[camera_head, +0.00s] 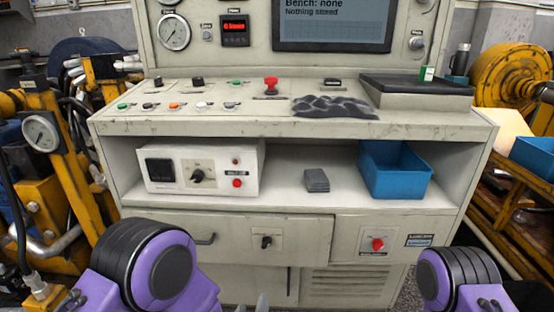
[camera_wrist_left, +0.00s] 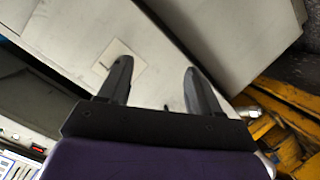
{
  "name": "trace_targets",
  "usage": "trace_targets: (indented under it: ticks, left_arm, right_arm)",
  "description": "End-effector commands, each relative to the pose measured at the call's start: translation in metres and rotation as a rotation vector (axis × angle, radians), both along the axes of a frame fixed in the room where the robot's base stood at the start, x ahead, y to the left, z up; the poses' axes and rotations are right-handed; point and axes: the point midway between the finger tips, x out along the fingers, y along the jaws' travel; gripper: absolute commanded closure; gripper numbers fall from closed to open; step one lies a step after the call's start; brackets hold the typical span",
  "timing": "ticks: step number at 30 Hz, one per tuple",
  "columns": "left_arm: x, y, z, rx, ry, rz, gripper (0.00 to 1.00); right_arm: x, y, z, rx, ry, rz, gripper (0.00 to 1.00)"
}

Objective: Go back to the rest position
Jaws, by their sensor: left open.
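My left gripper (camera_wrist_left: 157,72) shows in the left wrist view with its two dark fingers apart and nothing between them. Beyond the fingers are pale cabinet panels. In the head view only the tips of the left gripper (camera_head: 262,302) show at the bottom edge, in front of the lower cabinet. My two purple arms reach in at the bottom left and bottom right. My right gripper is outside both views.
A grey test bench (camera_head: 290,128) stands ahead. Its shelf holds a white control box (camera_head: 215,160), grey pads (camera_head: 316,181) and a blue bin (camera_head: 394,172). A dark cloth (camera_head: 335,107) lies on top. Yellow machinery (camera_head: 40,110) stands left and a yellow reel (camera_head: 512,75) right.

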Motion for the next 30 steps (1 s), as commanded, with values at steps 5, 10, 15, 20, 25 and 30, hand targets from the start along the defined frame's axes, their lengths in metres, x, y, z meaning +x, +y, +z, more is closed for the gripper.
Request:
trace_targets:
  ticks: [5, 10, 15, 20, 25, 30]
  left_arm:
    - [-0.089, 0.103, -0.089, 0.183, 0.422, 0.058, 0.36]
    - [-0.175, 0.169, -0.127, 0.262, 0.710, 0.128, 0.36]
    - [-0.251, 0.218, -0.140, 0.304, 0.917, 0.217, 0.36]
    - [-0.283, 0.233, -0.106, 0.308, 0.989, 0.261, 0.36]
    - [-0.282, 0.233, -0.051, 0.309, 0.986, 0.260, 0.36]
    - [-0.281, 0.232, 0.008, 0.309, 0.985, 0.260, 0.36]
  right_arm:
    - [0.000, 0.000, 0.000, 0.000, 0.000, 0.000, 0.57]
    - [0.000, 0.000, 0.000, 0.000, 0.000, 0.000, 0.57]
    - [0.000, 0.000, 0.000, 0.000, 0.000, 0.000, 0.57]
    - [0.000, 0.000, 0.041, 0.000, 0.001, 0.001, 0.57]
    - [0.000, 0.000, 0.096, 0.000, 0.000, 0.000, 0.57]
    - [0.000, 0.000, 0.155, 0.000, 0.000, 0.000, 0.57]
